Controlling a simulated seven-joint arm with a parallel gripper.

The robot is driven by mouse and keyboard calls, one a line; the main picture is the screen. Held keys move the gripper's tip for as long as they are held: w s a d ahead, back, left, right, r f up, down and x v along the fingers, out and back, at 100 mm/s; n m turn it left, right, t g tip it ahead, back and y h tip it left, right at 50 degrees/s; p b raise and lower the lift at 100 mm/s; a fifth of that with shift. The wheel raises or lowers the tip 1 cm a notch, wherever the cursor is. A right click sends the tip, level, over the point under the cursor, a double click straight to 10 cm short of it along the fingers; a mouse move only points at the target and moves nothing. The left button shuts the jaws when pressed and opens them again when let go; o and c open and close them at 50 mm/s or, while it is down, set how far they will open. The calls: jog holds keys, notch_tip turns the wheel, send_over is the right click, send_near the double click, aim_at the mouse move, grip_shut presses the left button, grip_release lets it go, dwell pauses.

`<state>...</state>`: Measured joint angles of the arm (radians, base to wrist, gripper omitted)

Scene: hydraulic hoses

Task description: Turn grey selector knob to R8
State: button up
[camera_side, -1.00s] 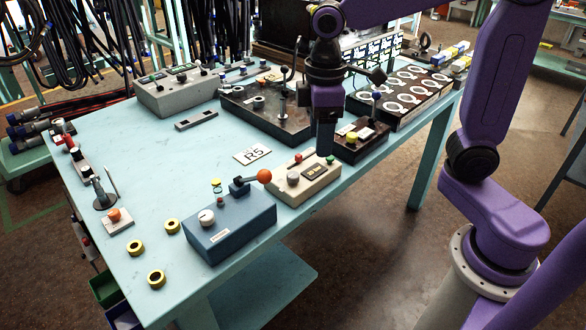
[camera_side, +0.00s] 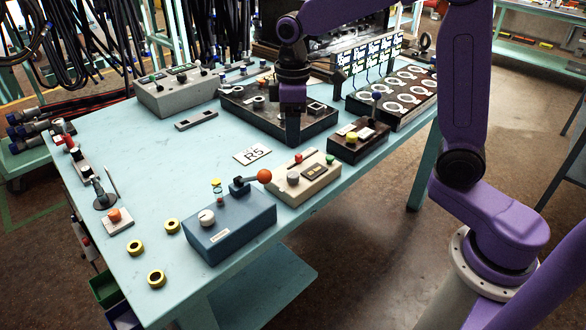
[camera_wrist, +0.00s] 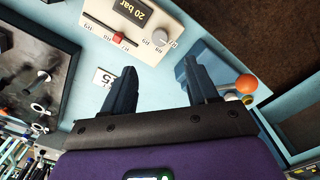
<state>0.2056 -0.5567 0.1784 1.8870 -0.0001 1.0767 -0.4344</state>
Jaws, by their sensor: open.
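The grey selector knob (camera_side: 293,177) sits on a beige box (camera_side: 325,187) near the table's front edge. In the wrist view the knob (camera_wrist: 160,38) is at the top, on the beige box (camera_wrist: 88,14) with a "20 bar" display and small printed labels. Which label the knob points at is too small to tell. My gripper (camera_side: 293,142) is above the table, behind the beige box in the side view, apart from the knob. In the wrist view its two fingers (camera_wrist: 160,82) are spread with nothing between them.
A blue box (camera_side: 232,229) with a white knob and an orange-balled lever (camera_side: 264,176) stands next to the beige box. A dark panel (camera_side: 262,118) and a small dark box (camera_side: 358,149) are nearby. The table's left middle is mostly clear.

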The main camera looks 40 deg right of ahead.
aim_at(293, 174)
notch_tip(293, 174, down, 12)
jog(key=shift+r, duration=0.1)
dwell(0.5)
jog(key=c, duration=1.1)
